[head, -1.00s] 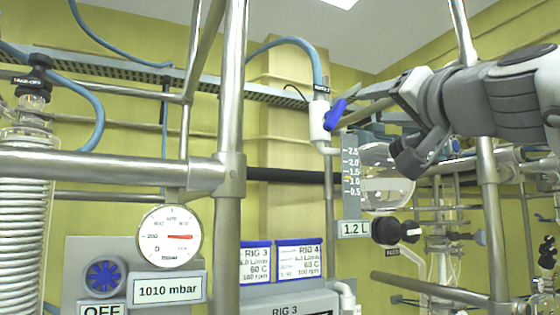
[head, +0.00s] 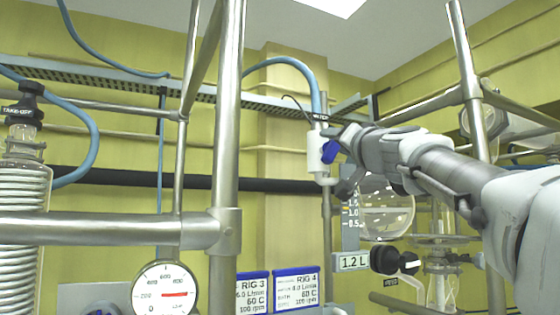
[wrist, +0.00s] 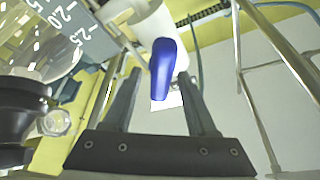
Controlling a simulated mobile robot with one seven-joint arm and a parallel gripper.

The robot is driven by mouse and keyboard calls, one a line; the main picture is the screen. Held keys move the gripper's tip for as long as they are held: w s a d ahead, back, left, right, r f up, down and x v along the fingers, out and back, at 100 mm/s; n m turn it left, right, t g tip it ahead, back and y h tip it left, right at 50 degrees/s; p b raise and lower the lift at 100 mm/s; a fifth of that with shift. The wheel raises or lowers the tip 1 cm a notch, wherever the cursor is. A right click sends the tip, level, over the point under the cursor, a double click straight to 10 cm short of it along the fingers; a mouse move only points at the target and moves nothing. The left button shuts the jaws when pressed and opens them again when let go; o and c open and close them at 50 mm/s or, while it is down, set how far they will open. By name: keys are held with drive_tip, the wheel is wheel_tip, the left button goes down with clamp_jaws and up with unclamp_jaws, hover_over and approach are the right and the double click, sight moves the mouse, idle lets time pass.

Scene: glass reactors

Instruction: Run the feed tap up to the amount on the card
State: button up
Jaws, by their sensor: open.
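The feed tap is a white body (head: 316,153) with a blue lever (head: 329,151), under a blue hose. My gripper (head: 343,150) is open at the lever, partly hiding it in the head view. In the wrist view the blue lever (wrist: 162,72) lies between the two spread fingers; contact cannot be told. A round glass vessel (head: 388,222) beside a grey scale (head: 349,238) holds some clear liquid. A readout (head: 353,262) shows 1.2 L. Two blue-topped cards, RIG 3 (head: 252,294) and RIG 4 (head: 297,290), hang below; their small print is partly blurred.
Steel frame posts (head: 228,130) and rails (head: 100,228) stand in front at left and right. A black knob (head: 385,260) sits below the vessel. A round gauge (head: 164,292) is at lower left, and a coil condenser (head: 22,210) at far left.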

drive_tip(key=shift+w+r, duration=0.1)
drive_tip(key=shift+w, duration=0.1)
clamp_jaws()
